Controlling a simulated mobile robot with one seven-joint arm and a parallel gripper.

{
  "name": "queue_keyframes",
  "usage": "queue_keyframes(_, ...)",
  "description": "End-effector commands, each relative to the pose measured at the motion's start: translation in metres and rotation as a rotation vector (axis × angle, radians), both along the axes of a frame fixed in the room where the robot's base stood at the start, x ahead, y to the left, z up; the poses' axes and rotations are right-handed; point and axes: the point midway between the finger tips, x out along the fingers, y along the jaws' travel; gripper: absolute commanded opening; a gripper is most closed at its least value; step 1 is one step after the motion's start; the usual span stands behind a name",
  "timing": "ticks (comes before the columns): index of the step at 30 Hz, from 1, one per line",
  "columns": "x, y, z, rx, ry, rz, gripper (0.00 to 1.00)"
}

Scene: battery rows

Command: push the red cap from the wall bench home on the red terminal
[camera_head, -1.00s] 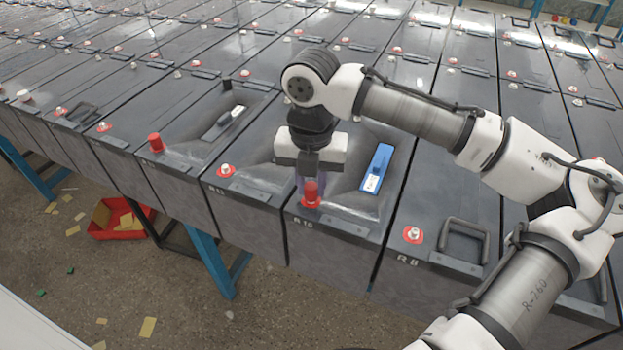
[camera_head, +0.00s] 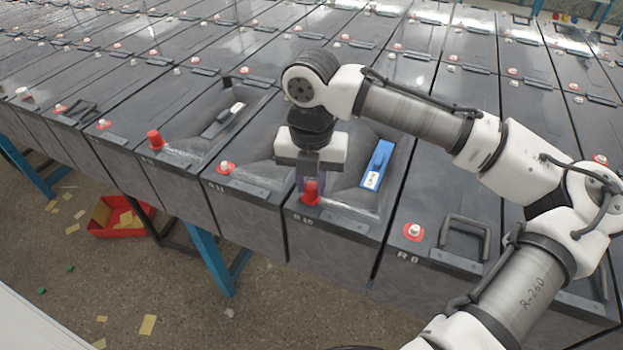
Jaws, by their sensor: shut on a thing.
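A red cap (camera_head: 311,191) stands upright at the red terminal ring (camera_head: 301,205) on the front of the battery marked R 10 (camera_head: 340,227). My gripper (camera_head: 311,183) points down from above and is shut on this cap. The fingers hide part of the cap's upper end. The terminal post under the cap is hidden, and I cannot tell how far down the cap sits.
A blue device (camera_head: 377,165) lies in the recess right of my gripper. Another red cap (camera_head: 155,140) stands on a battery to the left. Bare terminals (camera_head: 225,168) and (camera_head: 413,231) flank R 10. A raised handle (camera_head: 465,235) stands at right. A red bin (camera_head: 105,218) is on the floor.

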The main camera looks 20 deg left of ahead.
Motion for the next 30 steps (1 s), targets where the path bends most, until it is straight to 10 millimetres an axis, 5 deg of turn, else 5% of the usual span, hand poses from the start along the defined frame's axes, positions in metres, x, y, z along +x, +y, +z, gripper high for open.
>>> queue_keyframes(10, -0.0002, 0.0, -0.002, -0.001, 0.001, 0.0, 0.02)
queue_keyframes(11, -0.0002, 0.0, -0.002, -0.001, 0.001, 0.0, 0.24)
queue_keyframes(16, -0.0002, 0.0, -0.0019, 0.0, 0.001, 0.0, 0.46)
queue_keyframes(22, -0.0001, 0.0, -0.0017, 0.0, 0.001, 0.0, 0.48)
queue_keyframes(27, -0.0001, 0.0, -0.0016, 0.0, 0.0, 0.0, 0.69)
queue_keyframes(30, 0.0, 0.0, -0.0015, 0.0, 0.0, 0.0, 0.7)
